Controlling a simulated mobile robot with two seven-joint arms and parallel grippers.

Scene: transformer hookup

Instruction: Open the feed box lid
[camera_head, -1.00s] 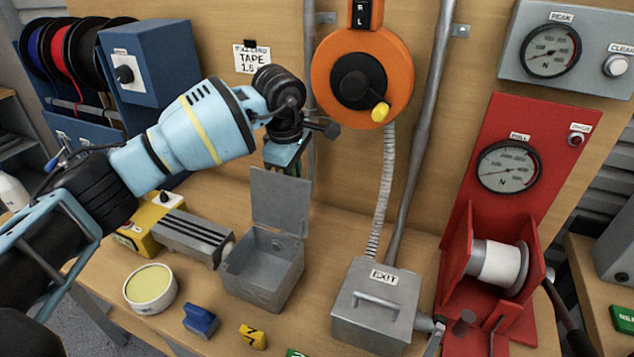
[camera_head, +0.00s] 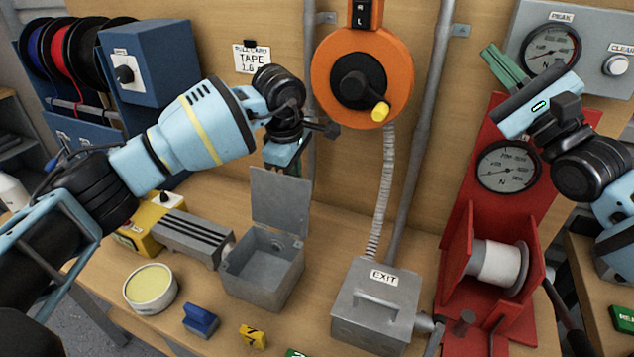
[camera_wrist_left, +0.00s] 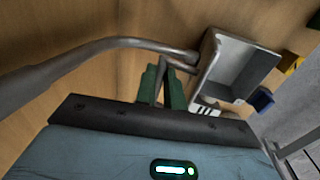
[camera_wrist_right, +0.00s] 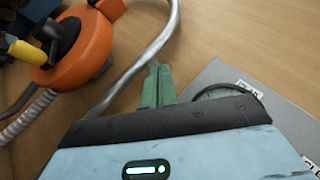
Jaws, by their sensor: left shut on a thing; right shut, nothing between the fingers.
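The feed box (camera_head: 262,268) is the open grey metal box on the bench, left of the exit box. Its lid (camera_head: 280,202) stands upright at the back, and the box's inside shows. My left gripper (camera_head: 294,167) is just above and behind the raised lid. In the left wrist view its green fingers (camera_wrist_left: 162,86) are shut on a grey bar, seemingly the lid's handle (camera_wrist_left: 175,64), beside the open box (camera_wrist_left: 230,66). My right gripper (camera_head: 504,62) is shut and empty, raised in front of the peak gauge. Its fingers also show in the right wrist view (camera_wrist_right: 157,86).
The exit box (camera_head: 374,310) has its handled lid down. A red stand with a spool (camera_head: 497,262) is at the right. An orange reel (camera_head: 362,78) and conduit (camera_head: 420,130) are on the back board. A blue block (camera_head: 200,320) and yellow tag (camera_head: 252,337) lie in front.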

